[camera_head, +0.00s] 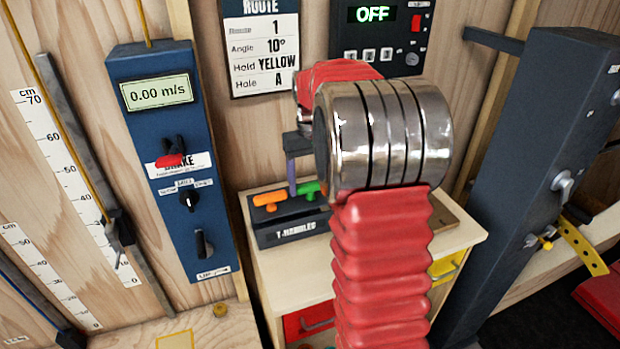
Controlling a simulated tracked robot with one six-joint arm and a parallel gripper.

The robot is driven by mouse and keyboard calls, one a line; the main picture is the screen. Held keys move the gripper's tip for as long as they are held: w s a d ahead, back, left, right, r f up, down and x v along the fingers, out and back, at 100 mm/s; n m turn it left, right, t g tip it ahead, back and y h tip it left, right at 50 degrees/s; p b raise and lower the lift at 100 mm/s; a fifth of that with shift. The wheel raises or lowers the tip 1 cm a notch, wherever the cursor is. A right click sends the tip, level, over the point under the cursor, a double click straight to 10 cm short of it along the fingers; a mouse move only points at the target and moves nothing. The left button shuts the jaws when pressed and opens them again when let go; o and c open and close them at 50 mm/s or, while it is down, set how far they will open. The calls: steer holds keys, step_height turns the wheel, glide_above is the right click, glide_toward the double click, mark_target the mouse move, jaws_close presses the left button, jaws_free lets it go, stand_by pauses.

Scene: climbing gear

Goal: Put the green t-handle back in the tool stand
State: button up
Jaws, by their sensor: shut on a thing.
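The tool stand (292,233) is a dark block labelled T-HANDLES on the wooden cabinet. The green t-handle (309,189) is at the back right of the stand, its right part hidden by my arm. My gripper (292,182) reaches down at the stand, with one purple-grey finger showing beside the green handle. It is shut on the green t-handle. I cannot tell whether the handle's shaft sits in a hole, as its lower part is hidden. An orange t-handle (268,200) stands at the left of the stand.
A blue brake panel (190,225) is at left, a dark blue post (525,160) at right. The route card (262,50) and a control box reading OFF (375,42) are on the wall behind. The cabinet's front top (300,275) is clear.

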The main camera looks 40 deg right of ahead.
steer(key=o, duration=1.3)
steer(key=shift+c, duration=0.2)
step_height(320, 180, up, 14)
steer(key=shift+f, duration=0.15)
